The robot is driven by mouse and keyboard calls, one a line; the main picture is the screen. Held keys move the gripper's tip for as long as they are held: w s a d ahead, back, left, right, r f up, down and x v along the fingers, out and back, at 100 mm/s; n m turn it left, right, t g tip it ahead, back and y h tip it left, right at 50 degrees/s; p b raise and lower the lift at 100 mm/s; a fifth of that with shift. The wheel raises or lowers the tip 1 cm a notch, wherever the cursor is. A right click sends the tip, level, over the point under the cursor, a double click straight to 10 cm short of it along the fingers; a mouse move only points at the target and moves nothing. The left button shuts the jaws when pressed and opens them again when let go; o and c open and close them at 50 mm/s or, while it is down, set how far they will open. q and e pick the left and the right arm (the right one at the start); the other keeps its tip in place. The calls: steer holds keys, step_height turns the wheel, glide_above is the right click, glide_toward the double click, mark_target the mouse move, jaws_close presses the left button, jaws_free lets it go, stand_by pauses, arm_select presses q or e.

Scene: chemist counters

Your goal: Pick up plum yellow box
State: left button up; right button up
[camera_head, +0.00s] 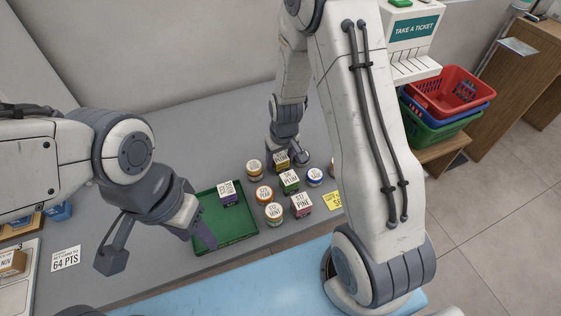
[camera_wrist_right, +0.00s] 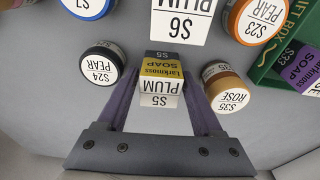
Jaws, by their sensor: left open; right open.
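The plum yellow box (camera_wrist_right: 162,68), with a yellow band reading Larkmoss Soap and white S5 Plum faces, sits between the fingers of my right gripper (camera_wrist_right: 160,84) in the right wrist view. Those fingers are open, one on each side of the box; whether either touches it is unclear. In the head view the yellow box (camera_head: 281,164) stands at the back of the group on the grey counter, partly hidden by my right gripper (camera_head: 286,150). My left gripper (camera_head: 158,248) is open and empty over the counter, left of the green tray.
A rose jar (camera_wrist_right: 228,88) and a dark-lidded pear jar (camera_wrist_right: 102,64) flank the box closely. A green-banded plum box (camera_head: 289,182) stands in front of it. The green tray (camera_head: 236,235) holds a purple soap box (camera_head: 229,192). A pink box (camera_head: 301,205) and more jars stand nearby.

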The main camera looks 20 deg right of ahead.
jaws_close()
